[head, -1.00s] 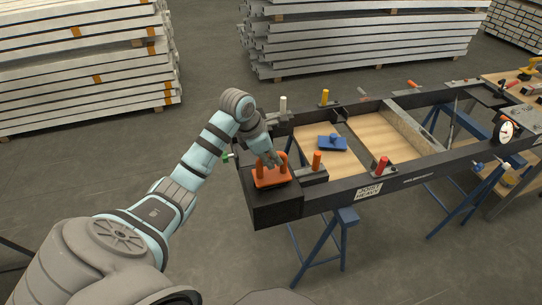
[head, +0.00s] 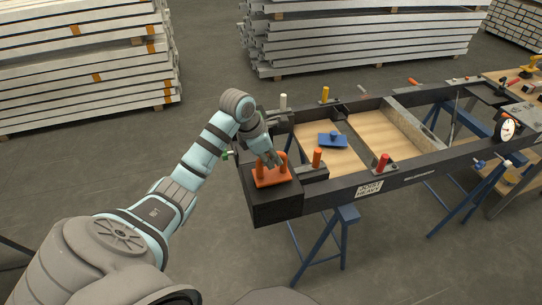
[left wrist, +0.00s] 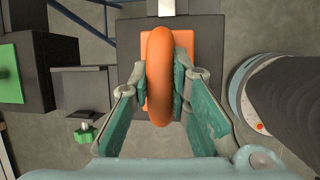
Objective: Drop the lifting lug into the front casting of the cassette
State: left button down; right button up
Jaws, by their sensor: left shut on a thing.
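The lifting lug (head: 271,179) is orange, with an upright loop on a flat base plate. It is at the black front casting (head: 277,207), the near left corner block of the cassette (head: 418,179). My left gripper (head: 272,158) is shut on the loop from above. In the left wrist view the lug's loop (left wrist: 159,85) stands between the two green fingers, with its orange plate below over a dark surface. I cannot tell whether the plate is seated in the casting or just above it. My right gripper is not in view.
A blue block with a knob (head: 332,140) lies on the wooden panel inside the cassette. Orange (head: 317,158), red (head: 382,162), yellow (head: 325,95) and white (head: 283,102) upright handles stand along its rails. Blue trestles (head: 342,240) hold it up. Stacked beams (head: 355,35) stand behind.

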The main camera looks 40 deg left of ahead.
pick_arm(q)
jog(key=shift+f+b, duration=0.5)
jog(key=shift+f, duration=0.1)
dwell(0.7)
